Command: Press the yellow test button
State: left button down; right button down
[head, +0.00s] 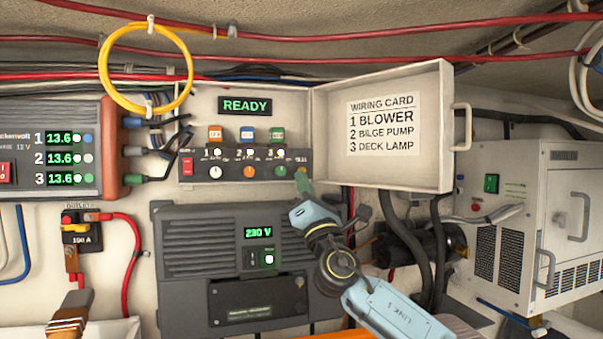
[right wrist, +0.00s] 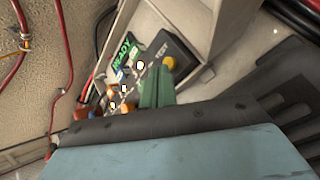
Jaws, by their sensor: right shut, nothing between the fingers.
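The yellow test button (right wrist: 169,63) sits at the end of a dark control panel (right wrist: 180,47), beside the word TEST, in the right wrist view. In the head view the same panel (head: 232,172) is inside an open box, and the button is mostly hidden behind my fingertips. My right gripper (head: 304,180) is shut and empty, its green fingers at the panel's right end. In the right wrist view the fingertips (right wrist: 157,72) are right beside the button; I cannot tell whether they touch it. My left gripper is not in view.
A READY sign (head: 245,105) glows green above the panel. The box's open door (head: 400,172) with a wiring card (head: 381,128) stands right of my gripper. A dark 230 V unit (head: 190,240) is below. Coloured tags and knobs line the panel.

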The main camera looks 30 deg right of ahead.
jog(key=shift+s+h, duration=0.1)
jog(key=shift+h, duration=0.2)
jog(key=s, duration=0.2)
jog(key=s+a+p, duration=0.1)
jog(key=s, duration=0.2)
jog(key=shift+r+p, duration=0.2)
jog(key=shift+p, duration=0.1)
